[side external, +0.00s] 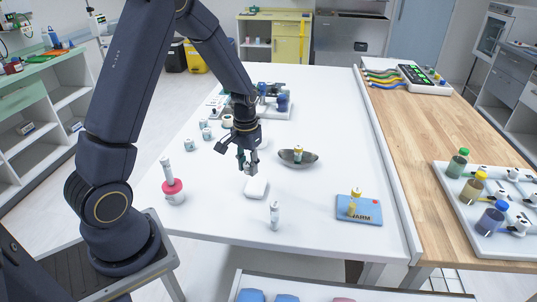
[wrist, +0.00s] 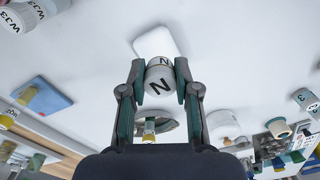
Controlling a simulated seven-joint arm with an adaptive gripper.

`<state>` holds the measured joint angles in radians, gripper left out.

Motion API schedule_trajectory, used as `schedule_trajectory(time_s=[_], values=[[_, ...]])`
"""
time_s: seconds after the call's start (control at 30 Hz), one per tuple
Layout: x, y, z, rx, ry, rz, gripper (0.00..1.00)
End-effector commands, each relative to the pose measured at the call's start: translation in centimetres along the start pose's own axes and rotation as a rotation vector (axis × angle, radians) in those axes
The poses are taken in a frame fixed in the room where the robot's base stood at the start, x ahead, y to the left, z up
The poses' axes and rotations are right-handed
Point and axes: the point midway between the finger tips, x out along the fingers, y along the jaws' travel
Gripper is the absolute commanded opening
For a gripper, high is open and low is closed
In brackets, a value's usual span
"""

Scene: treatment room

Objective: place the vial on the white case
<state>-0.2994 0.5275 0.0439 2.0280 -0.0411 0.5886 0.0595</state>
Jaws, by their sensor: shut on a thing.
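My gripper (side external: 249,166) is shut on a small white vial (wrist: 160,80) marked with a black N. In the wrist view the vial sits between both fingertips (wrist: 160,82). In the side view the held vial shows only small, at the fingertips. The white case (side external: 256,188) lies flat on the table, just in front of and below the gripper. It also shows in the wrist view (wrist: 157,40), beyond the vial and partly covered by it. The visible top of the case is bare. The vial appears apart from the case, but the exact gap is hard to tell.
A grey bowl (side external: 312,160) holding a vial is right of the gripper. A white upright vial (side external: 275,216) stands in front of the case. A blue WARM pad (side external: 370,212) is at front right, a pink-based stand (side external: 174,193) at left. Small jars stand behind left.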

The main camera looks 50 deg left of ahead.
Motion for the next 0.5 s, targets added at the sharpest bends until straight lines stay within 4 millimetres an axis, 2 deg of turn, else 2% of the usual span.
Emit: schedule_trajectory(time_s=[0.1, 0.33, 0.5], values=[[1.8, 0.1, -1.4, -0.001, -0.001, 0.0, 0.07], [3.5, 0.1, -2.9, -0.001, 0.0, 0.0, 0.07], [5.9, 0.1, -2.7, -0.001, 0.0, 0.0, 0.07]])
